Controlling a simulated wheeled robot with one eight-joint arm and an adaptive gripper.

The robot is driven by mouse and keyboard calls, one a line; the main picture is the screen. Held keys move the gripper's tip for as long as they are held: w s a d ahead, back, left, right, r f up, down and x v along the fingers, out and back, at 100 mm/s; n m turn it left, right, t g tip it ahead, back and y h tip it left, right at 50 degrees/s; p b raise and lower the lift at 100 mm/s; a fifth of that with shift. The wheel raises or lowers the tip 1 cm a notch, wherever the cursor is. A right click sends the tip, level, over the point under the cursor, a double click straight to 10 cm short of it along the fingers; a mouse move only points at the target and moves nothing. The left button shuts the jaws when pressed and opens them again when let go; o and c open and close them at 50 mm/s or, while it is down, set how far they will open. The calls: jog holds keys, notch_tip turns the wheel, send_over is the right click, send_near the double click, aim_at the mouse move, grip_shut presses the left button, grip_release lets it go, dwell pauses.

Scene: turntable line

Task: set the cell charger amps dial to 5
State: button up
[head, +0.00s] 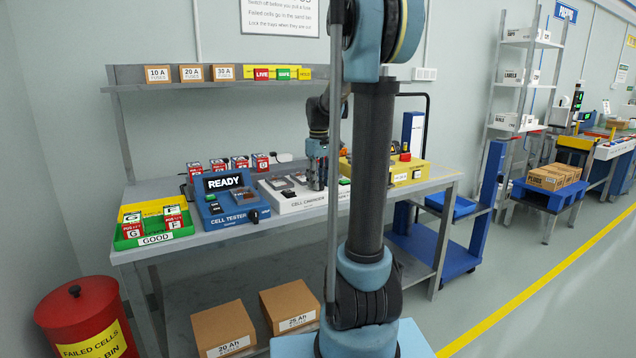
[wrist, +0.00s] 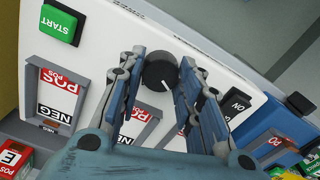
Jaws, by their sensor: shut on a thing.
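The cell charger (head: 282,207) is a white sloped unit on the bench, right of the blue cell tester. In the wrist view its white panel (wrist: 115,45) fills the middle. The black round dial (wrist: 160,72) stands on this panel near its edge. My gripper (wrist: 162,68) is shut on the dial, with one finger on each side of it. In the head view my gripper (head: 317,183) is down at the charger, and the dial cannot be made out there. A small pale mark shows on the dial; no scale numbers are readable.
The green START button (wrist: 60,24) and a black ON switch (wrist: 236,104) sit on the panel to either side. Cell bays with POS and NEG labels lie near the fingers. The blue cell tester (head: 228,205) and green GOOD tray (head: 150,238) stand left.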

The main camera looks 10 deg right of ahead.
jog(key=shift+w, duration=0.1)
jog(key=o, duration=1.1)
jog(key=shift+c, duration=0.2)
notch_tip(320, 180, up, 12)
jog(key=shift+f, duration=0.1)
jog(key=s+f+m+t, duration=0.1)
jog(key=s+f+m, duration=0.2)
jog(key=s+f, duration=0.9)
jog(key=s+f+m+t, duration=0.1)
jog(key=s+f+m, duration=0.2)
jog(key=s+f, duration=0.9)
jog(key=s, duration=0.8)
jog(key=shift+s+f+m, duration=0.2)
jog(key=shift+s+m, duration=0.1)
jog(key=shift+m, duration=0.1)
